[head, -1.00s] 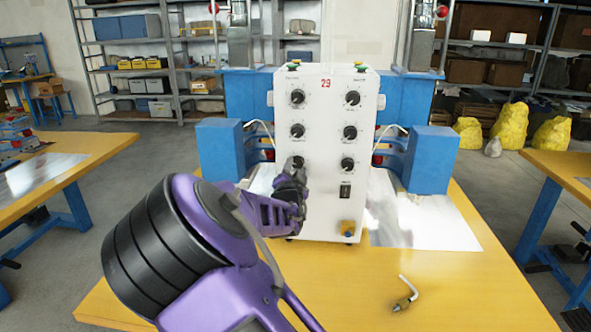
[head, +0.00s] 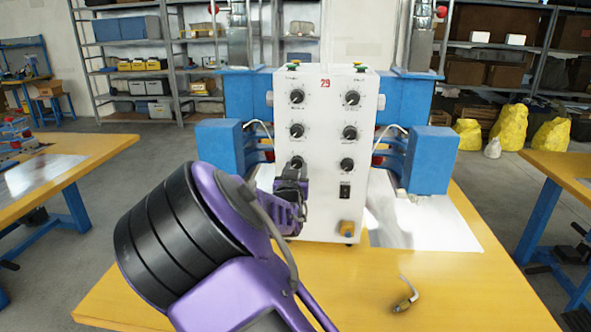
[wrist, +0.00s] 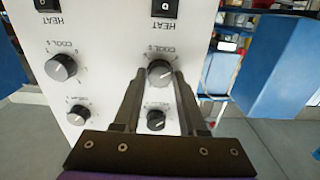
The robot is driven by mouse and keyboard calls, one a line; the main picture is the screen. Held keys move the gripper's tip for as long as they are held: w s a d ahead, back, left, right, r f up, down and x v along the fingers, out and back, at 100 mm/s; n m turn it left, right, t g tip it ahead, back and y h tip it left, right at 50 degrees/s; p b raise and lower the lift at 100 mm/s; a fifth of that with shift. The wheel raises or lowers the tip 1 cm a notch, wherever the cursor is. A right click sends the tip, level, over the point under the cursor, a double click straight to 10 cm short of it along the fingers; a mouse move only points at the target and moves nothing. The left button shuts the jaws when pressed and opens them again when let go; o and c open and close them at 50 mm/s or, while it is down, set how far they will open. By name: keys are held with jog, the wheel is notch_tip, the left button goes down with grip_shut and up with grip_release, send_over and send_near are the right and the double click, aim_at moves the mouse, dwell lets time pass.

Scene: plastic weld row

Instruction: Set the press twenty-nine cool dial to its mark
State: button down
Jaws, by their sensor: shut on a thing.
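The white press box numbered 29 (head: 325,110) stands on the yellow table, with dials in two columns. The cool dial, a grey-black knob at the lower left of its face (head: 297,162), also shows between my fingertips in the wrist view (wrist: 160,71). My gripper (wrist: 161,78) is shut on this knob, one finger on each side; it also shows in the head view (head: 293,172) in front of the panel. The fingers hide part of the dial's scale. I cannot tell whether its pointer is on the mark. The other cool dial (wrist: 62,67) is to its left in the wrist view.
A smaller dial (wrist: 155,120) sits close to my fingers. Blue press blocks (head: 219,148) (head: 430,160) flank the box. An L-shaped metal tool (head: 405,297) lies on the table (head: 450,285) at the front right. The table around it is clear.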

jog(key=shift+n, duration=1.2)
jog(key=shift+c, duration=2.4)
grip_release()
jog(key=s+p, duration=0.1)
jog(key=s, duration=1.6)
jog(key=shift+s+a+p, duration=0.2)
jog(key=shift+a+p, duration=0.1)
jog(key=shift+p, duration=0.1)
